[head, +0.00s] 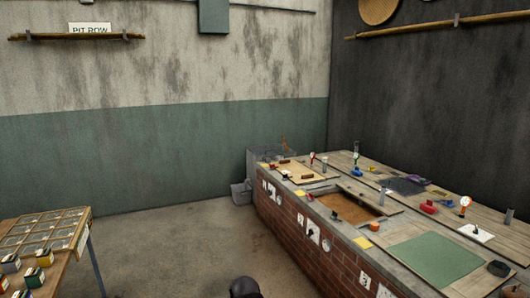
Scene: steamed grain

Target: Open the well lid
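A long brick-sided counter (320,236) runs along the right side of the head view. Its top has a rectangular opening (346,207) with a brown bottom or filling; this part is uncovered. A light wooden board (297,172) with small dark bars on it lies flat towards the far end. More wooden panels (460,205) cover the back of the top. I cannot tell which of these is the well lid.
A green mat (436,258) lies on the near counter top. Small gauges, a red item (428,207) and a dark cloth-like patch (402,185) are scattered there. A table with a compartment tray (45,232) stands at left.

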